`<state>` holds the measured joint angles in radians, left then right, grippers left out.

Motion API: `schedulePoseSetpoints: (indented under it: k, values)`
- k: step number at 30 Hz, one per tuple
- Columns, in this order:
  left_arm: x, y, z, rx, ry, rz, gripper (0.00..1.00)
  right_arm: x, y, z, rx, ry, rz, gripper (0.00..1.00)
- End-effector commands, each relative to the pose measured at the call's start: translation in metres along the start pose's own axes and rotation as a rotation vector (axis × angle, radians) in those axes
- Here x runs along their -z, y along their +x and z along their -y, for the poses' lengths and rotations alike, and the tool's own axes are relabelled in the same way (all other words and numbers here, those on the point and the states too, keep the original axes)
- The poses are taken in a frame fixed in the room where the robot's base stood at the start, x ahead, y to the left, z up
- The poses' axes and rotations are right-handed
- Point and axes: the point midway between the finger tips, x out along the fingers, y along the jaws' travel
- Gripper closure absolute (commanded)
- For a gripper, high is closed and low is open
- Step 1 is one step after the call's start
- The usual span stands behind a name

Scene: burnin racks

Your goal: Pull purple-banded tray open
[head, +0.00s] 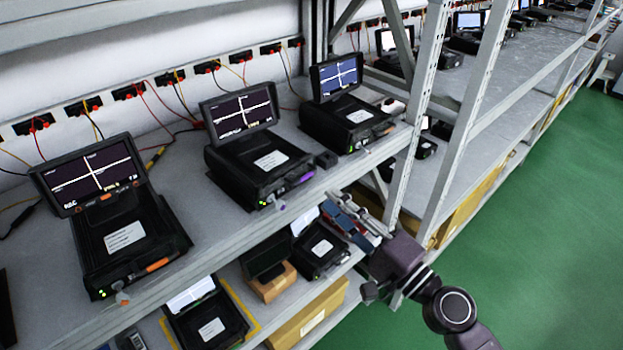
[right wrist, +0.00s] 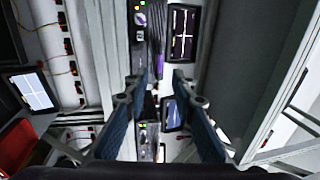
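The purple-banded tray (head: 235,178) is the black unit in the middle of the upper shelf, with a raised screen, a white label and a purple band (head: 298,182) at its front edge. A small grey knob and green lights show at its front. My left gripper is not in view.
Orange-banded units stand on the left (head: 135,235) and right (head: 345,118) of the same shelf. The lower shelf (head: 265,325) holds more units and boxes. A grey rack post (head: 408,150) rises close to my right gripper. The green floor (head: 540,230) is clear.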

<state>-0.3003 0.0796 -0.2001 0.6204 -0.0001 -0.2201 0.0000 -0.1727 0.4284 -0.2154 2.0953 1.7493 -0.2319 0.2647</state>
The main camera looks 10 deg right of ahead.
Motion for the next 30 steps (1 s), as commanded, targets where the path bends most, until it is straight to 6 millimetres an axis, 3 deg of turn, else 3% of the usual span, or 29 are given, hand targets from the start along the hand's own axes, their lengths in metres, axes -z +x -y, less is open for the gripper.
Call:
schedulePoseSetpoints:
  k: [9, 15, 26, 30]
  values:
    - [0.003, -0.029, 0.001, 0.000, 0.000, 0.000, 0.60, 0.001, 0.049, 0.005, 0.003, 0.001, -0.001, 0.76]
    - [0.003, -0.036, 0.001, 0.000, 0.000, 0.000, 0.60, 0.001, 0.070, 0.002, 0.001, 0.001, -0.002, 0.76]
    - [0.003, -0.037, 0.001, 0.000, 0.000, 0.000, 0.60, 0.000, 0.075, -0.001, -0.001, -0.001, -0.001, 0.77]
    - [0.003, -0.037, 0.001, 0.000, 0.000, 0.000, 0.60, 0.000, 0.075, -0.001, -0.001, -0.001, -0.001, 0.93]
